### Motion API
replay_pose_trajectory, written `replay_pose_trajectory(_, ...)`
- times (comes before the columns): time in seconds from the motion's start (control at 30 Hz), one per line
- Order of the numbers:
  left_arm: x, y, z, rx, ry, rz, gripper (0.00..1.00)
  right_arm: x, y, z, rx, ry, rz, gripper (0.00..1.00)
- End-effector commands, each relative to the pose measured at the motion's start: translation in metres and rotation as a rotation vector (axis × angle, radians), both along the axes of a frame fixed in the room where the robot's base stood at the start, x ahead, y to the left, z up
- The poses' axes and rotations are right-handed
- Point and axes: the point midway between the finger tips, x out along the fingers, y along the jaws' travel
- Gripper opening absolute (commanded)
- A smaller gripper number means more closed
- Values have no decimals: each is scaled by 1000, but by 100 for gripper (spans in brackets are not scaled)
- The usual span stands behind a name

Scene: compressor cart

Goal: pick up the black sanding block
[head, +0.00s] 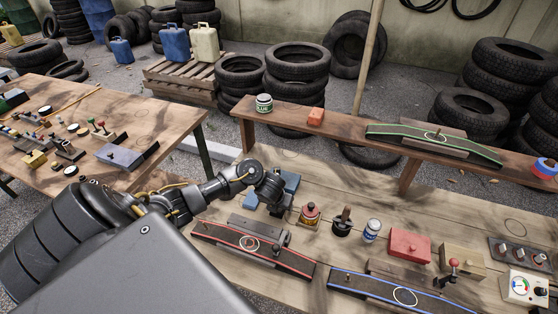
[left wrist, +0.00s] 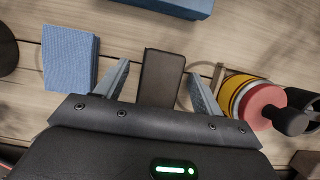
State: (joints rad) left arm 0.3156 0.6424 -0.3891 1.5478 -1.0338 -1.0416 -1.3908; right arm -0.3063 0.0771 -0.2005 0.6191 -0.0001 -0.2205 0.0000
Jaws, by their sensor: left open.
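The black sanding block (left wrist: 162,76) lies on the wooden bench and shows dark brown-black in the left wrist view. My left gripper (left wrist: 161,88) is open, with one finger on each side of the block; there is a gap on both sides. Whether the fingers reach down beside the block or stay above it, I cannot tell. In the head view my left gripper (head: 271,193) is over the bench, and I cannot make out the block there behind it. My right gripper is in neither view.
A blue block (left wrist: 70,58) lies left of the fingers, and another blue object (left wrist: 180,5) is beyond. A yellow and red can (left wrist: 250,97) stands close on the right. A red-edged ramp (head: 215,235) lies in front. A raised shelf (head: 345,124) runs behind.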

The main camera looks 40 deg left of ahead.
Motion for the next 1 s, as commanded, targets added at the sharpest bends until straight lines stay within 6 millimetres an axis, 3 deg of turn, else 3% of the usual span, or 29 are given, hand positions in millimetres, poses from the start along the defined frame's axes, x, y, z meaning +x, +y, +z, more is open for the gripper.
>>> replay_pose_trajectory(0.2, 0, 0, 0, -1, 0, 0, 68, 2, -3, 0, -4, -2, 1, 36)
replay_pose_trajectory(0.6, 0, 0, 0, -1, -1, 1, 19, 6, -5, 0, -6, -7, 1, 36)
replay_pose_trajectory(1.0, 2, 0, 11, 0, -4, -1, 19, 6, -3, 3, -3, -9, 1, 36)
